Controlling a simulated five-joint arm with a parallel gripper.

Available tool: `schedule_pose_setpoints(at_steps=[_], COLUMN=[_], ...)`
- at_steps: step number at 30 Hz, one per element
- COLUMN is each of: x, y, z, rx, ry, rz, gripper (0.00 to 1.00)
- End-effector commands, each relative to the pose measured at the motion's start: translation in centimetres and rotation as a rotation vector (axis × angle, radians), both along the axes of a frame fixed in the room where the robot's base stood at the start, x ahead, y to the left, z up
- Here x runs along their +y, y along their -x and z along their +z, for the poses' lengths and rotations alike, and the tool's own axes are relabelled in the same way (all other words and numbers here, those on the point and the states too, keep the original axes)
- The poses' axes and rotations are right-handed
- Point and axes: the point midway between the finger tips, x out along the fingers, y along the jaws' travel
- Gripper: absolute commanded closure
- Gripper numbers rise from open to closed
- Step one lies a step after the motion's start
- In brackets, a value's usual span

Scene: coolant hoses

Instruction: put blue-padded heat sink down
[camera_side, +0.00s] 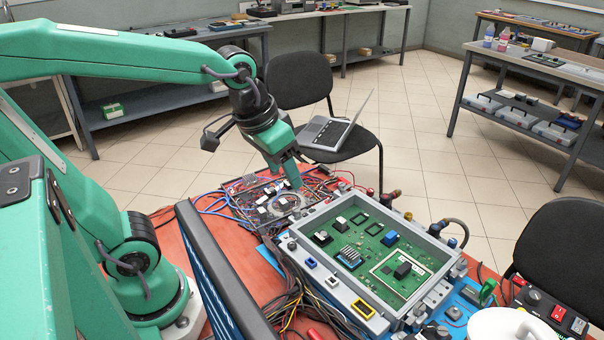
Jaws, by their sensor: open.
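A finned heat sink (349,257) with blue showing around its base sits on the green circuit board (372,282), in the left part of a grey frame (315,268). My gripper (294,186) points down over the cluttered wiring area behind and left of the frame. It is open, apart from the heat sink, and nothing is seen between its fingers. The fingertips are small and partly lost against the wiring.
Other parts on the board are a blue block (390,239), a black block (403,271) and a white-topped block (341,223). Loose wires (245,205) spread left of the frame. A dark panel (222,275) stands at the front left. A chair with a laptop (337,133) is behind.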

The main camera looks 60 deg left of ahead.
Motion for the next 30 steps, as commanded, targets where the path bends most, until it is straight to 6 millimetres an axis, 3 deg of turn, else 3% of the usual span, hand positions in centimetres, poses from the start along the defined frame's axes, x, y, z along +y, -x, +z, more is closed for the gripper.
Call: schedule_pose_setpoints(at_steps=[6,12,30], x=[1.2,1.8,1.9], y=[3.2,4.9,5.3], z=[0.5,0.3,0.2], rx=[-0.091,-0.138,-0.148], ry=[-0.017,-0.032,-0.035], rz=[-0.012,-0.020,-0.024], gripper=[0.45,0.45,0.45])
